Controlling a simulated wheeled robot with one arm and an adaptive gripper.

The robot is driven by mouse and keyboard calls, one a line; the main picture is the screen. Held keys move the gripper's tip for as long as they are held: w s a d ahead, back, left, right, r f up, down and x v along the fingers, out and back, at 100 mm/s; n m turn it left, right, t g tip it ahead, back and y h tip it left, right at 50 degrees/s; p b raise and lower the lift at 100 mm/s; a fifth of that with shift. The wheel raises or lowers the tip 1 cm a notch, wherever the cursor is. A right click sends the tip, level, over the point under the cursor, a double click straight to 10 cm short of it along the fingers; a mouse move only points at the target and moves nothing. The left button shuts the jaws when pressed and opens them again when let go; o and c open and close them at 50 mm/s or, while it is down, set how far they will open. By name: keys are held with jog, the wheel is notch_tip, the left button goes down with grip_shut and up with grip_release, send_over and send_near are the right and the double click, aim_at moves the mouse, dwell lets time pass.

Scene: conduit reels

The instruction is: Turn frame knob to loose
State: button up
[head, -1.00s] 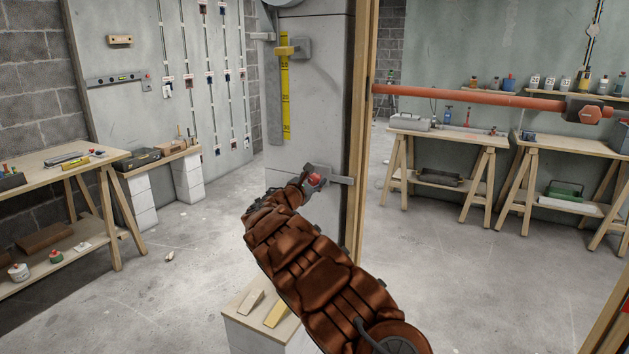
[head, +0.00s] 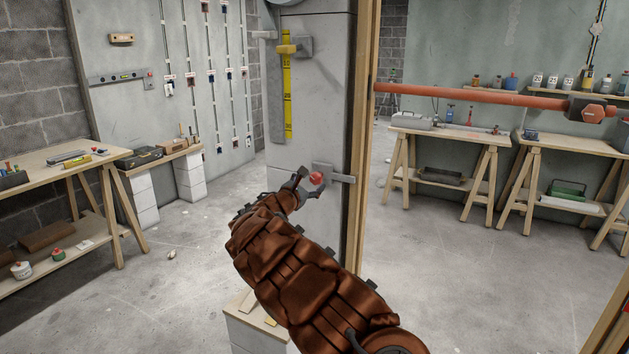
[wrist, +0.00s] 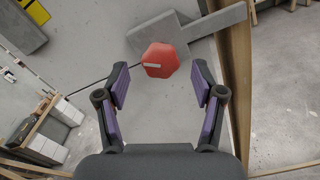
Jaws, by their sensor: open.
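The frame knob is a red lobed knob (head: 317,179) on a grey bracket (head: 341,176) fixed to the grey pillar beside the wooden door frame. In the wrist view the knob (wrist: 160,60) shows a short pale mark on its face, lying nearly level. My gripper (head: 304,182) is at the knob, just left of it in the head view. In the wrist view my gripper (wrist: 161,88) is open, with its two purple-padded fingers apart and the knob beyond and between their tips. I see no finger touching the knob.
A wooden door frame (head: 359,130) stands right of the knob. A red bar (head: 470,93) crosses the opening to the right. A yellow-handled fitting (head: 288,49) sits higher on the pillar. A low block with wedges (head: 245,325) stands below my arm.

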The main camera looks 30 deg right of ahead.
jog(key=v, duration=0.8)
dwell(0.4)
